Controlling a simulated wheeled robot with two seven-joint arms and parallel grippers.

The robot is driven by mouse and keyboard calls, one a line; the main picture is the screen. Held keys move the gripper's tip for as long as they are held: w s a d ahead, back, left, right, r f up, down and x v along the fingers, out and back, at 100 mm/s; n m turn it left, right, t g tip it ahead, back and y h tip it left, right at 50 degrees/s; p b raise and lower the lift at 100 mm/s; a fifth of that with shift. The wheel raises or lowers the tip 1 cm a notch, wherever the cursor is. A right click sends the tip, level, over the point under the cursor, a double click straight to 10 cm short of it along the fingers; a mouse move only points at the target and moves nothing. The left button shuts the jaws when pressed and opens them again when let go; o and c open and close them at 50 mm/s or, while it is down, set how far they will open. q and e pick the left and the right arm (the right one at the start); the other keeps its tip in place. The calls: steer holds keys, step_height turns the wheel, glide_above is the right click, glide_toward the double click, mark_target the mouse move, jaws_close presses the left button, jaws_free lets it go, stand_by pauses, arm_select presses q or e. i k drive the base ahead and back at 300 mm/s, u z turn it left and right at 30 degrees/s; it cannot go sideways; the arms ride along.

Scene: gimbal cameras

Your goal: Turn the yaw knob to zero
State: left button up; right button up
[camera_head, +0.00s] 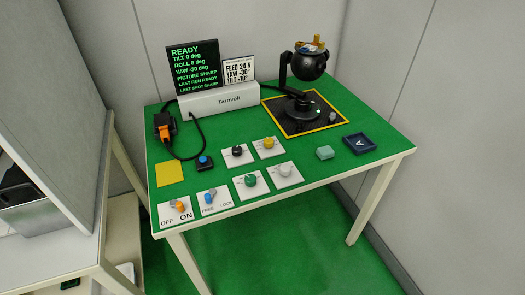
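Four-dial area on the green table: a black knob (237,150), a yellow knob (269,143), a green knob (250,180) and a pale grey knob (285,169), each on a white plate. The plate lettering is too small to read, so I cannot tell which is the yaw knob. A dark screen (195,66) reads READY, tilt 0, roll 0, yaw -30 deg, picture sharp. A black gimbal (300,82) with a round camera head stands on a yellow-edged black pad (318,127). Neither of my grippers is in view.
A white Tarnvolt box (220,100) and a white card (238,71), partly reading yaw -30°, stand at the back. An OFF/ON switch (177,207), a FREE/LOCK switch (210,198), a blue button (203,162) and a blue tray (359,144) are on the table (315,168).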

mark_target(250, 179)
steer(key=k, duration=1.25)
steer(key=u, duration=0.75)
steer(key=i, duration=1.5)
steer(key=z, duration=0.35)
